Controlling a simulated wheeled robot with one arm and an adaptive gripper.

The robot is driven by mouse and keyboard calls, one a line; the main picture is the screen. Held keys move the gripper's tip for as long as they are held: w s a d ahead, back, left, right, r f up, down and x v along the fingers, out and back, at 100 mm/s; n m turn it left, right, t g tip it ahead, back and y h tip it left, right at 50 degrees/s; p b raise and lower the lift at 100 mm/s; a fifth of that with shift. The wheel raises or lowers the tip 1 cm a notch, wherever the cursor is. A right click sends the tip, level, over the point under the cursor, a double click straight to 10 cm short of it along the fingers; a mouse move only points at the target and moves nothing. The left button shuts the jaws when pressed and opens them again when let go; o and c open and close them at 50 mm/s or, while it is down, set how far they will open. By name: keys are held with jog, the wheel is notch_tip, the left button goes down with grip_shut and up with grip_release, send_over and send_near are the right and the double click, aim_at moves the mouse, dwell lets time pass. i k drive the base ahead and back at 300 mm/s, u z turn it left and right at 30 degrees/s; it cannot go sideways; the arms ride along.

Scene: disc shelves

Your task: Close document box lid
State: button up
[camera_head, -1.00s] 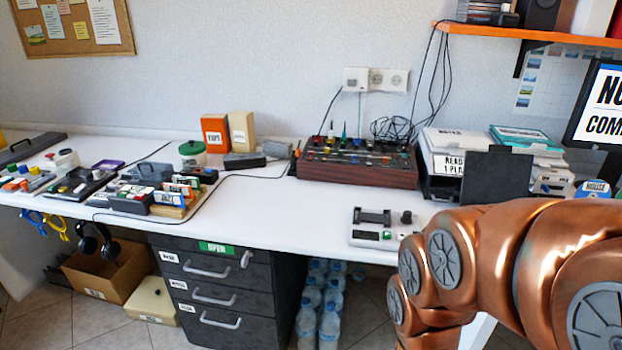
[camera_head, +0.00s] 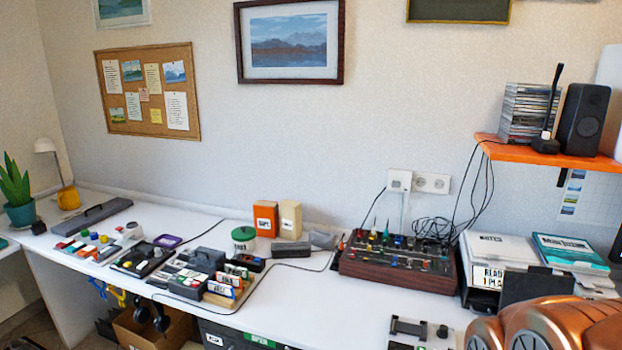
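No box clearly marked as the document box shows. A white box-like unit (camera_head: 487,250) with a "READ" label stands at the right of the desk, with a dark upright panel (camera_head: 535,285) at its front. I cannot tell whether that panel is a lid. An open cardboard box (camera_head: 128,335) sits under the desk at the lower left, cut by the bottom edge. My gripper is out of view; only my copper arm shows at the lower right.
The white desk (camera_head: 310,315) has bare space in its front middle. A wooden control panel (camera_head: 398,272) stands near the wall. Small gadgets and labelled blocks crowd the left. An orange shelf (camera_head: 540,155) holds discs (camera_head: 527,112) and a speaker (camera_head: 580,118).

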aim_at(538, 281)
jog(key=z, duration=0.7)
jog(key=i, duration=0.85)
jog(key=u, duration=0.2)
